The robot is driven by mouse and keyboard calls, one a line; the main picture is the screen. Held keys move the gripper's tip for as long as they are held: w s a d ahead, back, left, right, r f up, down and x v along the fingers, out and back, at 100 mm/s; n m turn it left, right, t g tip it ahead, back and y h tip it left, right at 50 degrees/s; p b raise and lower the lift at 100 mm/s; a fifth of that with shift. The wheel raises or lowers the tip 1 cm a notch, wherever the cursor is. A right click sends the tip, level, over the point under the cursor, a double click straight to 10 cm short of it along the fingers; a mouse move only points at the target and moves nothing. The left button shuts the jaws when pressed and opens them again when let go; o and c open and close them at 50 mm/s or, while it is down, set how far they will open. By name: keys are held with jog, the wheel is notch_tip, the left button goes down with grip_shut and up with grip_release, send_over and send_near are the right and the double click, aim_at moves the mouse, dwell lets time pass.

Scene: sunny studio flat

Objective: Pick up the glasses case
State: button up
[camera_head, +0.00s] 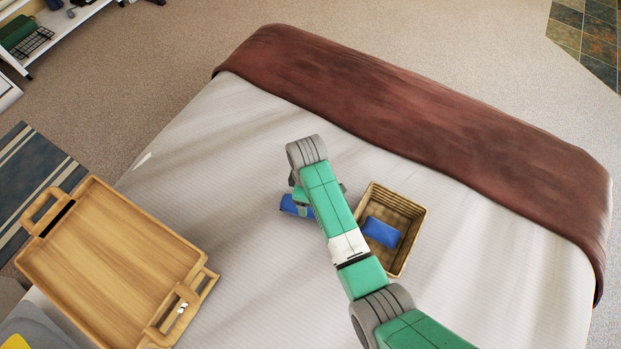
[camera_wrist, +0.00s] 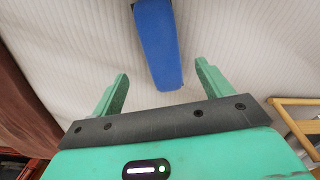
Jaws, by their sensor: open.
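A blue elongated case (camera_head: 297,206), which looks like a glasses case, lies on the white bed cover, partly hidden by my arm in the head view. In the wrist view the blue case (camera_wrist: 158,42) reaches down from the top edge, its near end between the lines of my two fingers. My gripper (camera_wrist: 162,72) is open and empty, with a finger on either side of that end and bare cover showing between. A second blue object (camera_head: 381,232) lies inside the wicker basket; which one is the glasses case I cannot say for certain.
The wicker basket (camera_head: 412,205) stands on the bed just right of my arm. A wooden tray (camera_head: 110,255) with handles lies at the lower left. A reddish-brown throw (camera_head: 400,105) covers the bed's far end. Bed cover left of the blue case is clear.

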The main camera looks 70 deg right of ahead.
jog(key=f+b, duration=0.1)
jog(key=f, duration=0.1)
jog(key=f+b, duration=0.1)
jog(key=f, duration=0.2)
jog(key=f+b, duration=0.2)
jog(key=shift+a+f, duration=0.25)
jog(key=shift+r, duration=0.1)
jog(key=shift+c, duration=0.9)
jog(key=c, duration=0.9)
